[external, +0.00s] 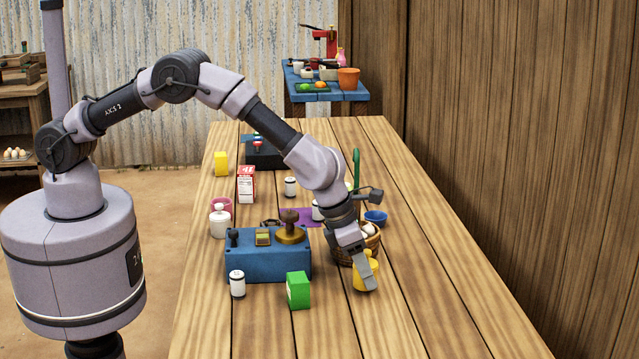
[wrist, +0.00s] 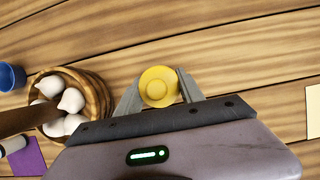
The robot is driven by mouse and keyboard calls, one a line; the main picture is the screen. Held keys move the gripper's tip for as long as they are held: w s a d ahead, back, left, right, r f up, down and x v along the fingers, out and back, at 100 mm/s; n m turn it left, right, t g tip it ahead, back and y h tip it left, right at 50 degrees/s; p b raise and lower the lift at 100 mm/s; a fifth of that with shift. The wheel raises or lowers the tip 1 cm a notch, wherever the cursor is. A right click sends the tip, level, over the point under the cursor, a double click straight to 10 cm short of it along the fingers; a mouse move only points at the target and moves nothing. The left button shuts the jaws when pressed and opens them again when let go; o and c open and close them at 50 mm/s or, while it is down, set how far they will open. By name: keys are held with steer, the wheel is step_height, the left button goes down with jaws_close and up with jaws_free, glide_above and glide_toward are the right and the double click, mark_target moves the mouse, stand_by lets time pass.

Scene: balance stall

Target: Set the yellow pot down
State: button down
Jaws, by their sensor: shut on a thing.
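The yellow pot (external: 365,277) is at my gripper at the right of the blue scale box, over the wooden table. In the wrist view the yellow pot (wrist: 158,87), with a round knob on top, sits between the two grey fingers. My gripper (external: 362,265) points down and is shut on the pot; it also shows in the wrist view (wrist: 160,92). The pot's bottom is at or very near the table top; I cannot tell if it touches. One finger hides part of the pot in the external view.
A blue balance (external: 265,266), a green box (external: 298,290) and a white jar (external: 237,284) stand to the left.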

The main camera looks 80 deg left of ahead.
steer(key=shift+f, duration=0.6)
steer(key=shift+r, duration=0.15)
steer(key=c, duration=0.7)
jaws_free()
